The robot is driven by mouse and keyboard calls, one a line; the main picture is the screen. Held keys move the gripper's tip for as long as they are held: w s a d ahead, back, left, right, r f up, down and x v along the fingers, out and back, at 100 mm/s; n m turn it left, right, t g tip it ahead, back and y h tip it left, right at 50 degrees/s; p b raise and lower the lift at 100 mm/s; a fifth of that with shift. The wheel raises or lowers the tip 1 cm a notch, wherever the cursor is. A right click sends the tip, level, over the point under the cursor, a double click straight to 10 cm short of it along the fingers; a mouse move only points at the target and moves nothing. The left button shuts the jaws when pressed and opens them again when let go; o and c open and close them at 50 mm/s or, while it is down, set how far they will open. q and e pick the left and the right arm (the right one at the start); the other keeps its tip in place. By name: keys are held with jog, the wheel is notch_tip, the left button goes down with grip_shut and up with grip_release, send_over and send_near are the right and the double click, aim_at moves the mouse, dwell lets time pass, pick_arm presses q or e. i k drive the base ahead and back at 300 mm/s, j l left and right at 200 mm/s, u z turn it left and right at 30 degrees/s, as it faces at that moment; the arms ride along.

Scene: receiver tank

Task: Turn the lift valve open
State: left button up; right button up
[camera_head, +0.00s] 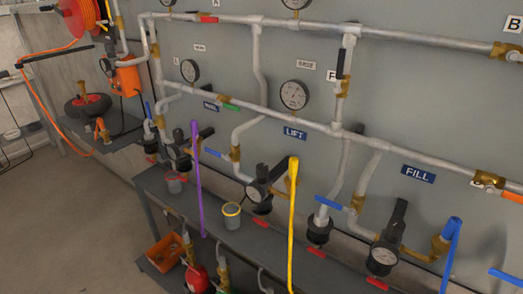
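The blue LIFT label (294,133) is on the grey wall panel near the middle. Neither of my grippers shows in the head view.
A grey cup with a yellow rim (231,217) stands on the shelf. The FILL label (418,174) is right. Floor is clear at lower left.

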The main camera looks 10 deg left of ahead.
aim_at(216, 154)
jog(key=i+j+z, duration=0.1)
jog(key=j+z, duration=0.15)
jog(key=z, duration=0.25)
jog(key=j+z, duration=0.25)
jog(key=z, duration=0.25)
jog(key=j+z, duration=0.3)
jog(key=z, duration=0.15)
jog(key=j+z, duration=0.3)
jog(key=z, duration=0.2)
jog(key=k+j+z, duration=0.1)
jog(key=j+z, duration=0.15)
jog(key=z, duration=0.25)
jog(key=k+j+z, duration=0.45)
jog(key=k+j, duration=0.45)
jog(key=j, duration=0.2)
jog(key=k+j+z, duration=0.4)
jog(key=k+j, duration=0.4)
jog(key=k, duration=0.2)
